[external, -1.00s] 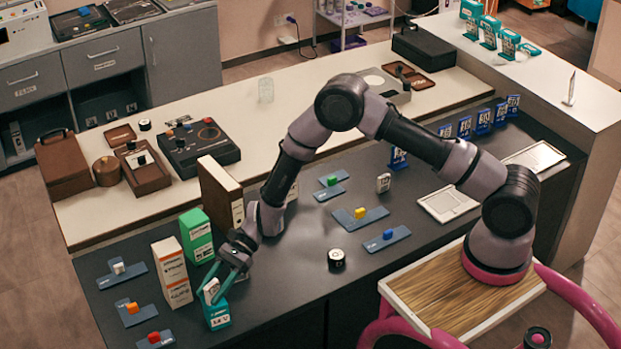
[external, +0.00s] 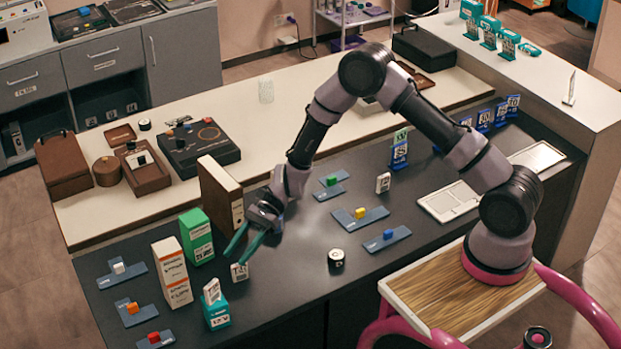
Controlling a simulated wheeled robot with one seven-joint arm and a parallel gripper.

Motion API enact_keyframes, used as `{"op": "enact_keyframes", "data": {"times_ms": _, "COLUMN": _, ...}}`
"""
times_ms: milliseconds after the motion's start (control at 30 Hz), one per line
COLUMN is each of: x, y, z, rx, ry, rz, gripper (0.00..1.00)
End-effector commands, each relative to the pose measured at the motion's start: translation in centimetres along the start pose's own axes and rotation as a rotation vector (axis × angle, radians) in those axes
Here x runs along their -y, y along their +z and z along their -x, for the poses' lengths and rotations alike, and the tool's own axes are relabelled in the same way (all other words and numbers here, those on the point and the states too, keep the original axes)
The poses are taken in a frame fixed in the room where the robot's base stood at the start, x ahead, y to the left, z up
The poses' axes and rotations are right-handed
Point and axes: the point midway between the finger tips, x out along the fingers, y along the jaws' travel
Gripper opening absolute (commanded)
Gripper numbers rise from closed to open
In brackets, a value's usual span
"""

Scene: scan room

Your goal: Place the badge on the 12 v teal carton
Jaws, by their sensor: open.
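The teal carton (external: 217,317) stands near the front edge of the dark counter, with "12 V" on its label. A small white badge (external: 212,291) with dark print stands on top of it, leaning a little. My gripper (external: 235,259) is open, above and to the right of the carton, apart from that badge. Another small white tag (external: 239,272) stands on the counter just below my fingertips; I cannot tell whether the fingers touch it. A similar white tag (external: 383,182) stands farther back on the counter.
An orange-and-white carton (external: 172,272) and a green carton (external: 196,236) stand close left of my gripper. A brown binder (external: 220,195) stands behind it. A black round object (external: 336,258) and blue trays with coloured blocks (external: 360,218) lie to the right.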

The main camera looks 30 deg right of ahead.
Motion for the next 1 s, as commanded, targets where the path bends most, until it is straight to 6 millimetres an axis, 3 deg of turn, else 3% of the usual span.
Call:
{"op": "enact_keyframes", "data": {"times_ms": 167, "x": 0.1, "y": 0.7, "z": 0.8, "rx": -0.01, "ry": -0.001, "rz": 0.021, "gripper": 0.47}}
{"op": "enact_keyframes", "data": {"times_ms": 267, "x": 0.2, "y": 2.6, "z": 3.4, "rx": -0.043, "ry": -0.003, "rz": 0.087, "gripper": 0.47}}
{"op": "enact_keyframes", "data": {"times_ms": 367, "x": -0.2, "y": 5.5, "z": 7.6, "rx": -0.108, "ry": -0.003, "rz": 0.196, "gripper": 0.47}}
{"op": "enact_keyframes", "data": {"times_ms": 567, "x": -2.8, "y": 10.8, "z": 17.4, "rx": -0.287, "ry": -0.007, "rz": 0.431, "gripper": 0.47}}
{"op": "enact_keyframes", "data": {"times_ms": 767, "x": -7.3, "y": 14.6, "z": 26.4, "rx": -0.498, "ry": -0.019, "rz": 0.634, "gripper": 0.47}}
{"op": "enact_keyframes", "data": {"times_ms": 1000, "x": -14.5, "y": 17.6, "z": 35.7, "rx": -0.784, "ry": -0.038, "rz": 0.834, "gripper": 0.47}}
